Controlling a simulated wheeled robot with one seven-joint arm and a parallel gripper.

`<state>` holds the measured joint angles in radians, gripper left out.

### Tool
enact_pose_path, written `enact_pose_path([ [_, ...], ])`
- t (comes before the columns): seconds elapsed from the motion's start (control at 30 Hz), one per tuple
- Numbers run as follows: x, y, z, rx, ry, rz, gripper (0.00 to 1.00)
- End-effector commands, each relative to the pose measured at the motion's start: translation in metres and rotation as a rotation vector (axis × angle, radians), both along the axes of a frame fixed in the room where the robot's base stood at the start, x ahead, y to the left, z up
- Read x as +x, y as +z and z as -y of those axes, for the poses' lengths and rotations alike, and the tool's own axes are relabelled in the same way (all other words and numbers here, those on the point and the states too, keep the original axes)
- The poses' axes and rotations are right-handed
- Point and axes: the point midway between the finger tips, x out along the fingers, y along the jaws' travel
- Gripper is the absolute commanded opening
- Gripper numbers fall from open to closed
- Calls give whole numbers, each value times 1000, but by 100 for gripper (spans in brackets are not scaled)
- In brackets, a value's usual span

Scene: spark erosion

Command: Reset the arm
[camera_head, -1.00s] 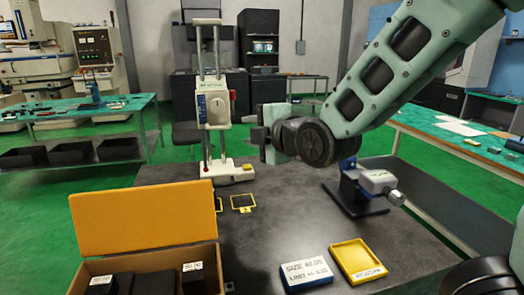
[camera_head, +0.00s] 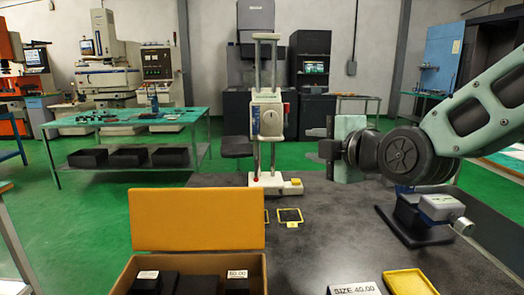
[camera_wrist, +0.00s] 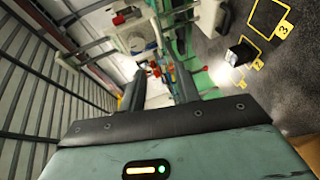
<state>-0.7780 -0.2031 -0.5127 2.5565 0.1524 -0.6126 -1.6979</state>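My gripper (camera_head: 330,150) is held in the air above the dark table (camera_head: 345,235), right of the white height gauge (camera_head: 268,120). It points left in the head view, with my arm coming in from the right edge. In the wrist view, my gripper's two dark fingers (camera_wrist: 159,88) are apart, with nothing seen between them. A small dark block with a bright face (camera_wrist: 240,52) lies on the table beside yellow markings, right of the fingers and clear of them.
An open box with an orange lid (camera_head: 197,219) holds dark blocks at the front. A yellow tray (camera_head: 410,283) and a "SIZE 40.00" label block (camera_head: 355,289) are at the front edge. Yellow-framed pads (camera_head: 290,215) lie near the gauge.

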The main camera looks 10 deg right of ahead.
Motion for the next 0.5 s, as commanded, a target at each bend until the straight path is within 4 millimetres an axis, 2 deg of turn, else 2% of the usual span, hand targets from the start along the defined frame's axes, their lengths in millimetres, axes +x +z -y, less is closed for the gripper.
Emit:
enact_pose_path([
  [0.13,-5,-7,-12,48,16,-65,32],
  [0.27,-27,-32,-45,191,37,-283,32],
  [0.4,-71,-68,-82,356,-18,-620,32],
  [0.5,-110,-92,-98,434,-123,-852,32],
])
